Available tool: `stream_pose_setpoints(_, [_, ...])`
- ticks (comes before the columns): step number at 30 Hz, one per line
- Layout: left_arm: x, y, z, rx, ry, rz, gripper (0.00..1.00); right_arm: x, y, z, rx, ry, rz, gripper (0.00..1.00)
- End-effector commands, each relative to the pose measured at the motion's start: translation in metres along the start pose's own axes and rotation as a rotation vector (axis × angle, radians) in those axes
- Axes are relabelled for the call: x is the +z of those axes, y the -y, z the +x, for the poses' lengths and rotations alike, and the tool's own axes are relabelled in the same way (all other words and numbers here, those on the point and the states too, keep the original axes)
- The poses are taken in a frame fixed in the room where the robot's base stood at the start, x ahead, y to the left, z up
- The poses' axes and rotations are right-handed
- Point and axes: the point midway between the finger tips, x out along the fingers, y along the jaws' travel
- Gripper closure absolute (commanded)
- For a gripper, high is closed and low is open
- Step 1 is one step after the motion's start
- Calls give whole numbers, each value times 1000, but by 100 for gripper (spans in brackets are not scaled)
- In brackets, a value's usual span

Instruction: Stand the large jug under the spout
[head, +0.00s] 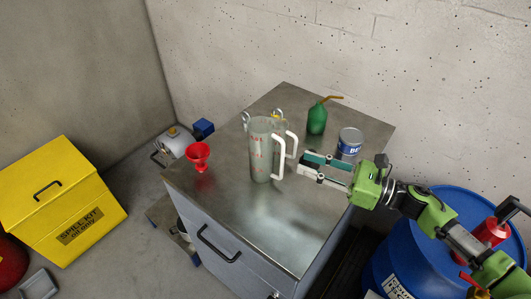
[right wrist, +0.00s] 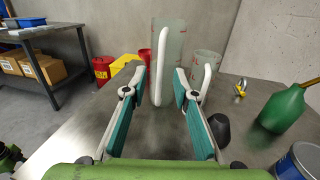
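The large jug (head: 260,152), clear with red markings and a white handle, stands upright on the metal cabinet top. A smaller clear jug (head: 289,140) with a white handle stands just behind it to the right. My right gripper (head: 304,168) is to the right of the large jug, its fingers pointing at the handle side. In the right wrist view the fingers are apart and empty, with the large jug (right wrist: 174,42) ahead and its handle showing beyond the gap. The smaller jug (right wrist: 207,62) is beyond the right finger. I cannot make out a spout for filling. My left gripper is out of view.
A red funnel (head: 198,155) is at the cabinet's left side. A green oil can (head: 317,120) and a blue-and-white tin (head: 350,142) stand at the back right. The front of the cabinet top (head: 270,225) is clear. A blue drum (head: 400,262) stands right of the cabinet.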

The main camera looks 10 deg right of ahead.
Motion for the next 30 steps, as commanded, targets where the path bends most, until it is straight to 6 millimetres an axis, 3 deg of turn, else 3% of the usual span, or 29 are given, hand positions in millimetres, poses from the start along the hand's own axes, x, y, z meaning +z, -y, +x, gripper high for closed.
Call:
stream_pose_setpoints(3, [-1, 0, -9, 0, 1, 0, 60, 3, 1, 18, 0, 2, 0, 74])
stream_pose_setpoints(11, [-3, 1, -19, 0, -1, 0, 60, 2, 0, 37, 1, 0, 1, 74])
stream_pose_setpoints(18, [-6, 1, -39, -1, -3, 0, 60, 1, 2, 71, 1, 1, 0, 74])
stream_pose_setpoints(28, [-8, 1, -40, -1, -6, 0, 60, -4, 2, 80, 1, -2, -1, 74])
stream_pose_setpoints(29, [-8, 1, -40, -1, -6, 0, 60, -4, 2, 80, 1, -1, -1, 76])
stream_pose_setpoints(30, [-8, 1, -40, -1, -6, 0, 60, -4, 2, 80, 1, -1, -1, 87])
